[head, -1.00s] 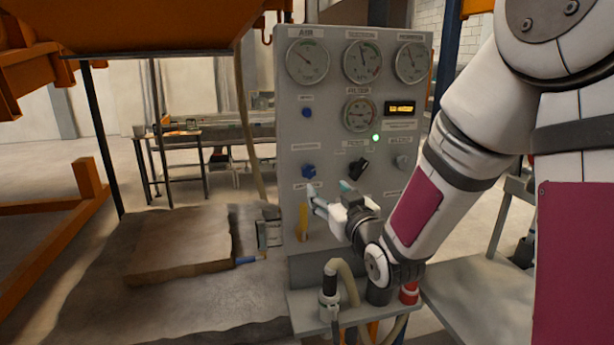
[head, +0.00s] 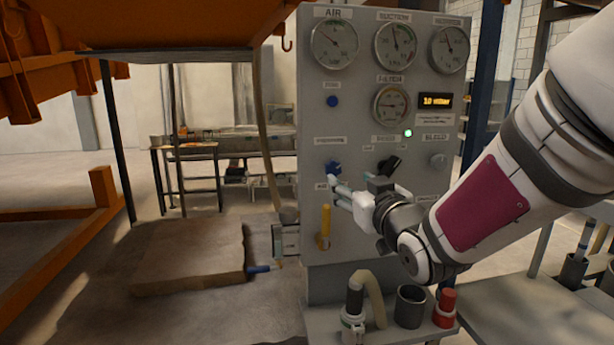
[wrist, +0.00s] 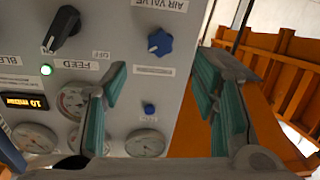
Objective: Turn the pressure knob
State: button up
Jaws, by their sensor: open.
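A blue lobed knob (head: 333,168), apparently the pressure knob, is on the lower left of the grey control panel (head: 345,85). It also shows in the wrist view (wrist: 160,43), upside down, with a label too small to read beside it. My gripper (head: 354,184) is open and empty, in front of the panel just below and right of the knob. In the wrist view my gripper's teal-padded fingers (wrist: 159,72) are spread wide, and the knob appears beyond their tips, between them. I cannot tell the exact gap to the panel.
A black selector knob (head: 389,165) and a grey knob (head: 438,160) are to the right of the blue knob. A yellow lever (head: 325,226) stands below it. Gauges (head: 335,45) fill the panel's top. A shelf with a hose (head: 373,298) juts out below.

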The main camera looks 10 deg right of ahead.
aim_at(335, 169)
jog(key=w, duration=1)
jog(key=shift+a, duration=0.4)
jog(key=c, duration=1.2)
